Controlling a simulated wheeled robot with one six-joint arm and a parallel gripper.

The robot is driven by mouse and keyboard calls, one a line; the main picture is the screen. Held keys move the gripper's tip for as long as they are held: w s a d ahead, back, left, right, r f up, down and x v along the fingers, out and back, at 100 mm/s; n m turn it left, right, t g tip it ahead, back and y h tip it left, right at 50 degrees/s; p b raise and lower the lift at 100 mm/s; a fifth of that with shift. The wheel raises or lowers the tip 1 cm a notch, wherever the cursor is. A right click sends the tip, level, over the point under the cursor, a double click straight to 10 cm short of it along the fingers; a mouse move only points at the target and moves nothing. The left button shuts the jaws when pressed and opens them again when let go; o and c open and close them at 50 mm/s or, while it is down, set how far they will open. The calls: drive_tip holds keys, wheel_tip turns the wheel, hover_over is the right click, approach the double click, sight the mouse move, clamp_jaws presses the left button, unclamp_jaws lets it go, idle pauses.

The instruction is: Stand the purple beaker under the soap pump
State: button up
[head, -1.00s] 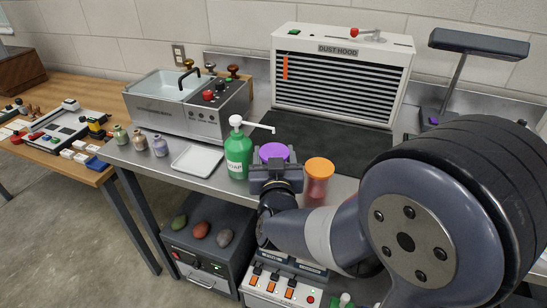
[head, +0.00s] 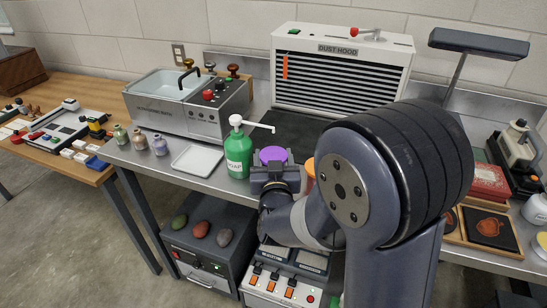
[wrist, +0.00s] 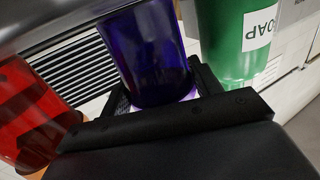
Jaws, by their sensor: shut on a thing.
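The purple beaker (head: 273,154) is in my gripper (head: 275,168), to the right of the soap pump (head: 238,155). My gripper is shut on it and hides its lower part in the head view. The soap pump is a green bottle with a white spout pointing right, its tip near and above the beaker's left side. In the wrist view the beaker (wrist: 150,50) shows dark blue-purple between the black fingers. The green bottle (wrist: 235,35) stands close on one side. I cannot tell whether the beaker's base touches the bench.
A red container with an orange lid (head: 309,167) stands just right of the beaker, partly behind my arm; it also shows in the wrist view (wrist: 35,115). A white tray (head: 197,160) lies left of the soap. The dust hood (head: 340,75) stands behind.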

drive_tip(key=shift+f, duration=0.2)
drive_tip(key=o, duration=0.7)
drive_tip(key=shift+r, duration=0.2)
drive_tip(key=shift+r, duration=0.1)
drive_tip(key=s, duration=1.2)
drive_tip(key=shift+d+b, duration=0.3)
drive_tip(key=shift+b, duration=0.1)
